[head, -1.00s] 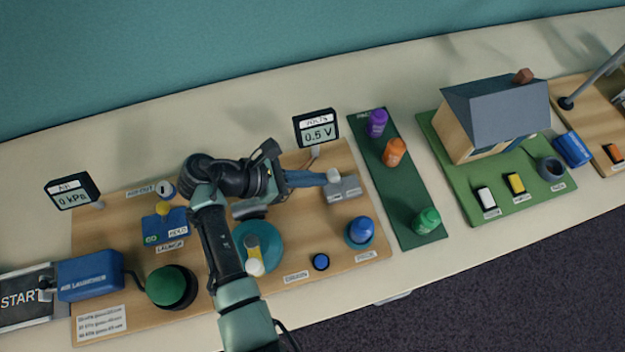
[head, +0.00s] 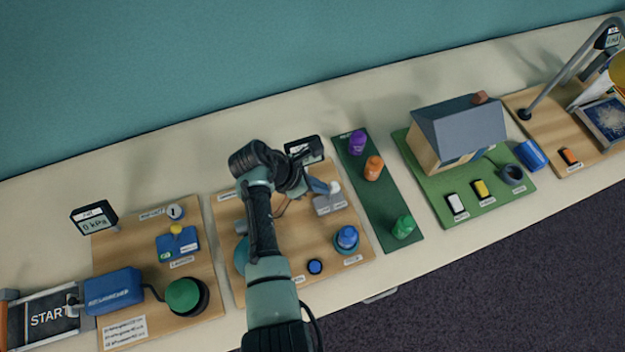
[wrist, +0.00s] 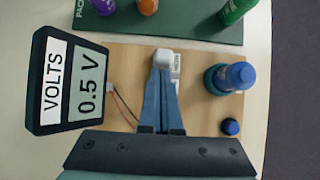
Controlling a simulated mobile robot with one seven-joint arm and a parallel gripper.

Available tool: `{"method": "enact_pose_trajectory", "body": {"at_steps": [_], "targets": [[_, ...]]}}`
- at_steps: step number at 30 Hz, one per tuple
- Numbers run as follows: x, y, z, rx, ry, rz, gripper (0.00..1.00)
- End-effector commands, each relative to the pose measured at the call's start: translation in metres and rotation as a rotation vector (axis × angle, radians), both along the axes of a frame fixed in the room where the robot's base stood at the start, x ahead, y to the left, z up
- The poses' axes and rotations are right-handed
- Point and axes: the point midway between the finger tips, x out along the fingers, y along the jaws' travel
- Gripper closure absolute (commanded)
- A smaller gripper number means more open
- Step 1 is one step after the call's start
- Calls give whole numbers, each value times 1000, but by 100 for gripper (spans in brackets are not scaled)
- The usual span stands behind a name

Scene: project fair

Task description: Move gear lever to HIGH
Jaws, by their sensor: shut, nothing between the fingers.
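The gear lever is a white knob (head: 335,187) on a small grey box (head: 329,205) on the right wooden board. In the wrist view the white knob (wrist: 163,58) is straight ahead, and the label on its box is too small to read. My gripper (head: 326,188) has blue fingers, shut and empty. In the wrist view the fingertips (wrist: 163,73) are right at the near side of the knob. I cannot tell whether they touch it. The lever's stem and its setting are hidden behind the fingers.
A VOLTS meter (wrist: 70,82) reading 0.5 V stands close on the left in the wrist view. A blue knob (head: 347,238) and a blue button (head: 315,267) are on the same board. A green board (head: 382,200) with coloured bottles lies to the right.

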Motion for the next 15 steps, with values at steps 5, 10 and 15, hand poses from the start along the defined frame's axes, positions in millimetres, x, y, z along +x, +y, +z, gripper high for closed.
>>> {"method": "enact_pose_trajectory", "body": {"at_steps": [5,10,15], "targets": [[0,0,-1,9,4,2,100],[0,0,1,8,4,2,100],[0,0,9,7,3,1,100]]}}
